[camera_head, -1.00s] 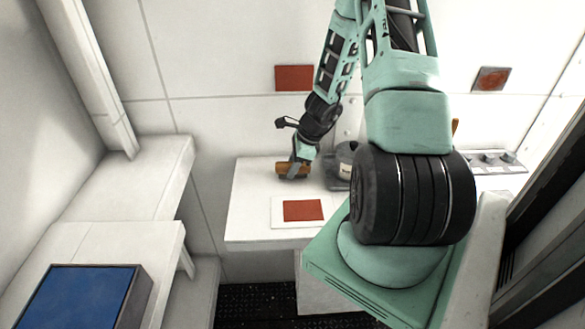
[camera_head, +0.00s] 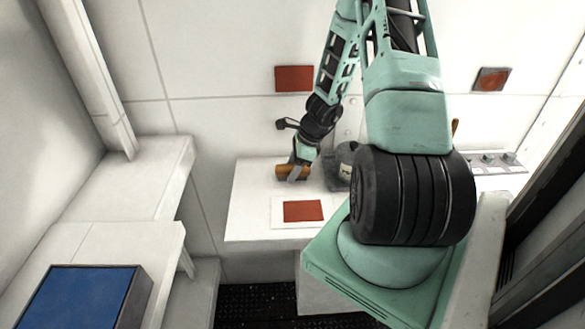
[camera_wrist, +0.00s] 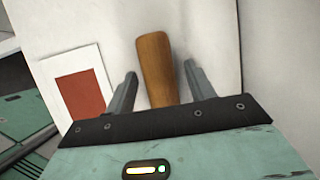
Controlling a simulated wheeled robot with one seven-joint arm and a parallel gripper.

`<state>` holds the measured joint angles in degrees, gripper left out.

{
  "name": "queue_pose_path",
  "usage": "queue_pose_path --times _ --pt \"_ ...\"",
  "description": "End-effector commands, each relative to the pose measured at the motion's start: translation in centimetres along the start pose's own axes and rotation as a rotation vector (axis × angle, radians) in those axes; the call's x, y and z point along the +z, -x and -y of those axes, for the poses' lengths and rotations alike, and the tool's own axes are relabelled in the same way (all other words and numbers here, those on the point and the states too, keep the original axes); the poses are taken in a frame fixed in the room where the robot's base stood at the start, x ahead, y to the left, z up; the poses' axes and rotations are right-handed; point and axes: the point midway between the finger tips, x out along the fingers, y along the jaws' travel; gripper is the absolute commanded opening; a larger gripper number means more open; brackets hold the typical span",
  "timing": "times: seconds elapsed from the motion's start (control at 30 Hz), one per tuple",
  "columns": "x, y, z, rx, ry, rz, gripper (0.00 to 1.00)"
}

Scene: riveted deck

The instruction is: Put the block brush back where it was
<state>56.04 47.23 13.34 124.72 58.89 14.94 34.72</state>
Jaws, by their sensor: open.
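The block brush (camera_head: 281,171), a brown wooden piece, is at the back left of the white counter (camera_head: 255,200). In the wrist view the brush (camera_wrist: 155,65) lies lengthwise between my two fingers. My gripper (camera_wrist: 160,72) is open, with a visible gap between the brush and each fingertip. In the head view my gripper (camera_head: 296,173) is low over the counter and covers part of the brush. Bristles cannot be made out.
A white card with a red square (camera_head: 303,210) lies on the counter in front of the brush. A dark-and-pale rounded object (camera_head: 343,165) stands just right of my gripper. A blue-topped box (camera_head: 80,300) is at the lower left. A panel with knobs (camera_head: 498,160) is at the right.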

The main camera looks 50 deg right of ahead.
Motion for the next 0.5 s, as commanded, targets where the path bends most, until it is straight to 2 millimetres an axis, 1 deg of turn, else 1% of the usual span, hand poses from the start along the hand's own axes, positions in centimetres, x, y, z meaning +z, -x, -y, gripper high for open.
queue_pose_path --times 0.17,0.3,0.4,0.5 --pt "0.1 3.2 0.1 -0.006 0.004 -0.003 0.54" --pt "0.1 6.3 0.1 -0.007 0.004 -0.003 0.54" --pt "0.1 8.2 0.1 -0.006 0.004 -0.002 0.54" --pt "0.1 9.8 0.1 -0.005 0.003 -0.001 0.54"
